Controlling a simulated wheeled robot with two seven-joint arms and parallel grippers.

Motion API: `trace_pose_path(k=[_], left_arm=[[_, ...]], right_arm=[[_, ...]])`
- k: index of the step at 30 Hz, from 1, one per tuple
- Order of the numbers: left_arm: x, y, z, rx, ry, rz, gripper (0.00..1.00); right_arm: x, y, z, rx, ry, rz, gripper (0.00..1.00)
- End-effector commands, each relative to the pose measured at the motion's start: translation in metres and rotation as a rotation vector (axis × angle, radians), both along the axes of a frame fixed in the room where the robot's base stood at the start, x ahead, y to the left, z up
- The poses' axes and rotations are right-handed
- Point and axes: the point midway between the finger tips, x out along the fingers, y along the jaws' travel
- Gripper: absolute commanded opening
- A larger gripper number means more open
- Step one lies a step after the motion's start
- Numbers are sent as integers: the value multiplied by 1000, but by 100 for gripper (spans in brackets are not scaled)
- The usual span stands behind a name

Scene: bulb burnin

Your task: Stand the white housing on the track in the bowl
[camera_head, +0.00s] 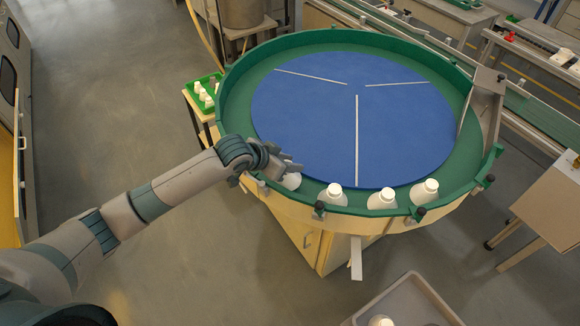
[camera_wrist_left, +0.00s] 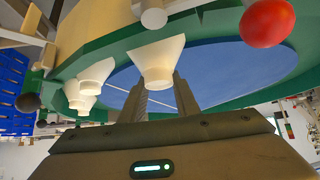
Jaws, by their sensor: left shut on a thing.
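My left gripper (camera_head: 287,168) reaches over the near rim of the large round bowl (camera_head: 237,76) from the left. It is shut on a white housing (camera_head: 291,182), which is partly hidden under the fingers. In the left wrist view this housing (camera_wrist_left: 157,60) shows between the two fingers (camera_wrist_left: 160,97). It is at the green track (camera_head: 234,112) that rings the blue disc; whether its base touches the track I cannot tell. Several other white housings (camera_head: 334,195) stand on the track to the right of it. My right gripper is not in view.
Dark knobs (camera_head: 319,209) line the bowl's near rim, and a red ball (camera_wrist_left: 267,22) shows in the left wrist view. A grey bin (camera_head: 408,297) holding a white housing is at the bottom right. A green tray (camera_head: 205,91) of white pieces stands left of the bowl.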

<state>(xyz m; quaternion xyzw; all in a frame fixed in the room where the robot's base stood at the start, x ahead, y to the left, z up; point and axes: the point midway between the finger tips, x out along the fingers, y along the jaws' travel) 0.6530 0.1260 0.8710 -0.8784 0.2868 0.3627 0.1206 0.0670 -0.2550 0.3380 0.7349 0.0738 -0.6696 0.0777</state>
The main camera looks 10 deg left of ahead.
Motion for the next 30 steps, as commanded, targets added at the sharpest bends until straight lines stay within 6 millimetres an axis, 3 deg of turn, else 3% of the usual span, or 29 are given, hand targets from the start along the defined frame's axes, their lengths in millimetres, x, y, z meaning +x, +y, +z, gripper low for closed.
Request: trace_pose_path(k=[6,18,19,21,30], left_arm=[[-1,0,-22,1,2,-1,0],[-1,0,-27,0,1,-1,0],[-1,0,-26,1,1,0,36],[-1,0,-26,0,1,-1,47],[-1,0,-25,1,0,-1,47]], right_arm=[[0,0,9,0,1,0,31],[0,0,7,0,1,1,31],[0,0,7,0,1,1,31],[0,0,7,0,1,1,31],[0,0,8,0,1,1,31]])
